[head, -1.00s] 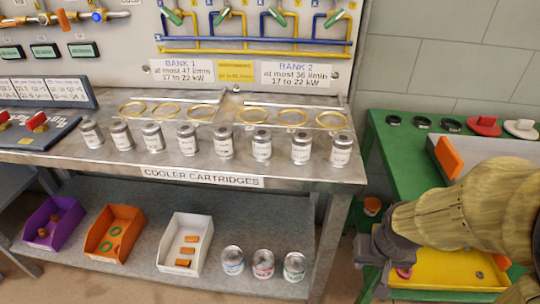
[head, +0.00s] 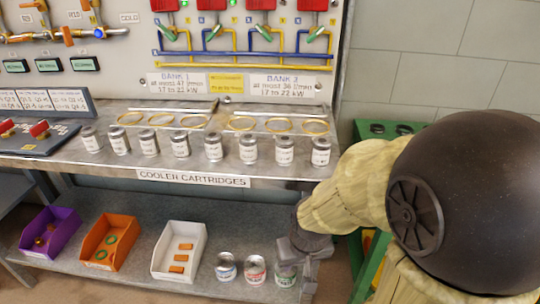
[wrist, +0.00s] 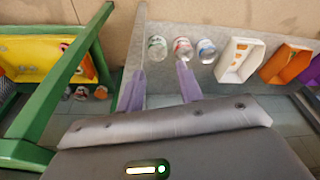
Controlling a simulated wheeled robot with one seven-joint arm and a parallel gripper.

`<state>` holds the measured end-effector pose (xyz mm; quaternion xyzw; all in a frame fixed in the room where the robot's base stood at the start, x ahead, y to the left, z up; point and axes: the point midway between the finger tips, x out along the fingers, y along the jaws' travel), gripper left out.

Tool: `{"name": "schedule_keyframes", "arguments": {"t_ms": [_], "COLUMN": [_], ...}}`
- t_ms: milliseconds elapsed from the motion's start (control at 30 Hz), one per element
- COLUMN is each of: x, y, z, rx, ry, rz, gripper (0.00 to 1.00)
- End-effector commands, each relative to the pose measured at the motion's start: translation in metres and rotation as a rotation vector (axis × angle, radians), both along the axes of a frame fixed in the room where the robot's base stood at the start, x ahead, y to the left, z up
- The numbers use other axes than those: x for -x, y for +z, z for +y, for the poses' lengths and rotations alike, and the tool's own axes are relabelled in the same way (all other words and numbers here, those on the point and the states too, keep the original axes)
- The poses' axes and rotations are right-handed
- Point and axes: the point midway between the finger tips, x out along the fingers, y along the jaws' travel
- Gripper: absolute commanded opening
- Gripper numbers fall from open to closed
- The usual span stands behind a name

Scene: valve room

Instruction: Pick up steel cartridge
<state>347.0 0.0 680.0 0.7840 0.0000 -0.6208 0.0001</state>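A row of several silver cylindrical cartridges with white labels stands upright on the bench top above the COOLER CARTRIDGES sign; the rightmost cartridge (head: 321,151) is nearest my arm. Their labels are too small to read, so I cannot tell which one is the steel cartridge. My gripper (head: 300,258) hangs at the right front of the lower shelf, beside the green-labelled can (head: 286,276) and partly covering it. In the wrist view, my gripper (wrist: 160,86) has its two purple fingers apart with nothing between them.
On the lower shelf (head: 205,275) stand a red-labelled can (head: 256,270), a blue-labelled can (head: 226,267), a white bin (head: 160,263), an orange bin (head: 98,258) and a purple bin (head: 41,246). A green stand (wrist: 62,85) with a yellow tray (wrist: 33,53) is close beside my arm.

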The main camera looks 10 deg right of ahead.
Motion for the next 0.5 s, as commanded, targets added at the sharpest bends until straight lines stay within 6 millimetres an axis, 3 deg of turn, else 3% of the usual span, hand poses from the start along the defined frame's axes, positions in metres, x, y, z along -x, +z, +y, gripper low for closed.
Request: {"name": "schedule_keyframes", "arguments": {"t_ms": [300, 433, 500], "x": [0.000, 0.000, 0.000], "y": [0.000, 0.004, 0.012], "z": [0.000, 0.000, 0.000], "rx": [0.000, 0.000, 0.000], "ry": [0.000, 0.000, 0.000], "rz": [0.000, 0.000, -0.001], "gripper": [0.36, 0.61, 0.61]}}
